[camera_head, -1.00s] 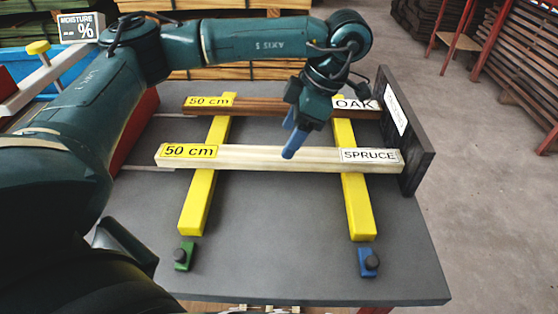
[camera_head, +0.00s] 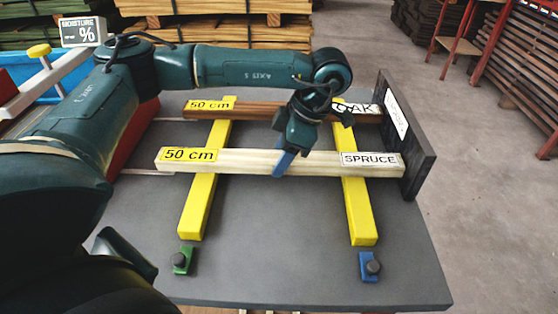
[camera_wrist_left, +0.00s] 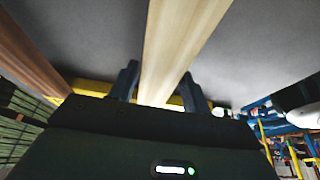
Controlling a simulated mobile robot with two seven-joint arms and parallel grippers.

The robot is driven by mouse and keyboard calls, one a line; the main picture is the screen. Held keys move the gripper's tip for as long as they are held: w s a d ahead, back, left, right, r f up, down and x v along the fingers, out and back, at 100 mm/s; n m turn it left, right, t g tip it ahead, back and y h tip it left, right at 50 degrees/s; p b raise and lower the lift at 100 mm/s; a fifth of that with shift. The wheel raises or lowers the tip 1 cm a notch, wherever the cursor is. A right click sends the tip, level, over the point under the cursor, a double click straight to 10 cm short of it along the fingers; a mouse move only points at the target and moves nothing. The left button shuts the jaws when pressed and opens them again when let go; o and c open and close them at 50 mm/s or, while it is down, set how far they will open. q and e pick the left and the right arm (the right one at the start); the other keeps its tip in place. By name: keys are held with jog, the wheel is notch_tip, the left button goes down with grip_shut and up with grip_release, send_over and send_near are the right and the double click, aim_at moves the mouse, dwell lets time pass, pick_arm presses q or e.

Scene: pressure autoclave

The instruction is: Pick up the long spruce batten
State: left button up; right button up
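The long spruce batten (camera_head: 255,161) is pale wood with a "50 cm" label at its left end and a "SPRUCE" label at its right. It lies across two yellow bars (camera_head: 196,207) (camera_head: 359,212). My left gripper (camera_head: 285,160) is down at the batten's middle, a blue finger showing over its near side. In the left wrist view the batten (camera_wrist_left: 178,45) runs between the two separated fingers (camera_wrist_left: 160,88). The fingers look open around it; whether either touches it is hard to tell. My right gripper is not in view.
A darker oak batten (camera_head: 262,112) lies parallel behind, partly hidden by my left arm. A dark upright board (camera_head: 408,135) stands at the right ends. A green block (camera_head: 183,260) and a blue block (camera_head: 370,266) sit at the front. The grey tabletop (camera_head: 280,240) between is clear.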

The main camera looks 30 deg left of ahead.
pick_arm(q)
jog(key=c, duration=0.8)
jog(key=shift+r, duration=0.15)
